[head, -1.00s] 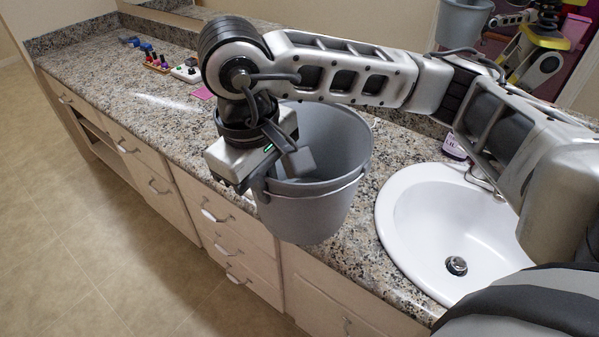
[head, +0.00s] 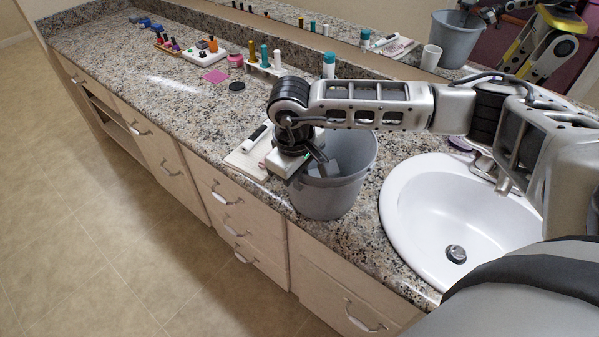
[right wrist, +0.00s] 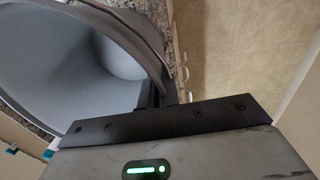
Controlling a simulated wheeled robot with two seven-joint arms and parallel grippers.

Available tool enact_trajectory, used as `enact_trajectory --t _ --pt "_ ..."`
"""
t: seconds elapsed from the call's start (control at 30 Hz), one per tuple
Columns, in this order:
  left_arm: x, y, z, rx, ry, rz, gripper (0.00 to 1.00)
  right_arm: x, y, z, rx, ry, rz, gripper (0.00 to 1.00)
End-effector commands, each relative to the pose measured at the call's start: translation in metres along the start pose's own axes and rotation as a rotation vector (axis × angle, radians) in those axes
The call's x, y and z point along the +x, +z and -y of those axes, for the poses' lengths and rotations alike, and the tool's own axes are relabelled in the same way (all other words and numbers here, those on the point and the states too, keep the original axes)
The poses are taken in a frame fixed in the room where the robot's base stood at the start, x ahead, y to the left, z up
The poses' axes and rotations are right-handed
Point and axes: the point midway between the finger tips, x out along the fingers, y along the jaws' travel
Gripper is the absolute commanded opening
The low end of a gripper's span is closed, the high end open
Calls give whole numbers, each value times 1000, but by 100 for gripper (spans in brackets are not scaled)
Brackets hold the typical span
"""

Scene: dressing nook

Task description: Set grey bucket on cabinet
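The grey bucket (head: 335,197) is upright over the granite counter top of the cabinet (head: 185,97), left of the sink, close to the front edge. It looks to be at counter level; its underside is hidden, so I cannot tell for sure that it touches. My right gripper (head: 302,176) is at the bucket's left rim and looks shut on it. In the right wrist view the bucket (right wrist: 65,65) opens toward the camera, and its rim runs down to the gripper's fingers (right wrist: 168,97). My left gripper is not in view.
A white sink (head: 425,220) lies right of the bucket. A tray (head: 246,160) with a dark item is just left of it. The left counter is mostly clear.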

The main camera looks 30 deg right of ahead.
Motion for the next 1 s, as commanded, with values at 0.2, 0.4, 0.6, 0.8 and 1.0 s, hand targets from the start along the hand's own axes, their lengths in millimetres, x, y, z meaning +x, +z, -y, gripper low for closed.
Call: enact_trajectory --t 0.2,0.4,0.6,0.8,1.0 --pt "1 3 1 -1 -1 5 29 1 -1 0 0 1 -2 0" --pt "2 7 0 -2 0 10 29 3 0 1 0 0 -1 25" --pt "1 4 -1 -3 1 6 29 3 0 0 1 0 0 25" --pt "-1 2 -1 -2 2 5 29 -4 -1 0 1 0 -3 25" --pt "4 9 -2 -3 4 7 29 -41 -2 0 0 1 -9 25"
